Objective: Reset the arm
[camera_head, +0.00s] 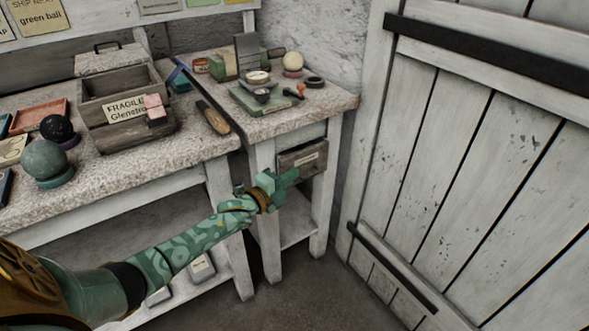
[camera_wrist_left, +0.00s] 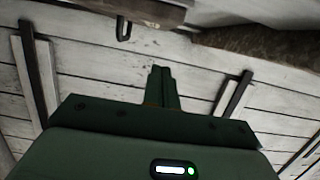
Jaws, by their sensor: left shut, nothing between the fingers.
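My left arm reaches in from the lower left of the head view. My left gripper (camera_head: 291,177) is shut and empty, in front of the small side table (camera_head: 318,104), just below its drawer (camera_head: 303,158). I cannot tell whether it touches the drawer front. In the left wrist view the gripper's fingers (camera_wrist_left: 163,88) are together, with white planks beyond them. My right gripper is not in view.
A wooden crate (camera_head: 128,133) labelled fragile, a green-grey sphere (camera_head: 45,158) and a dark speckled sphere (camera_head: 57,128) stand on the long bench (camera_head: 185,148). A white plank door (camera_head: 480,160) closes off the right. Floor (camera_head: 310,290) is clear below the gripper.

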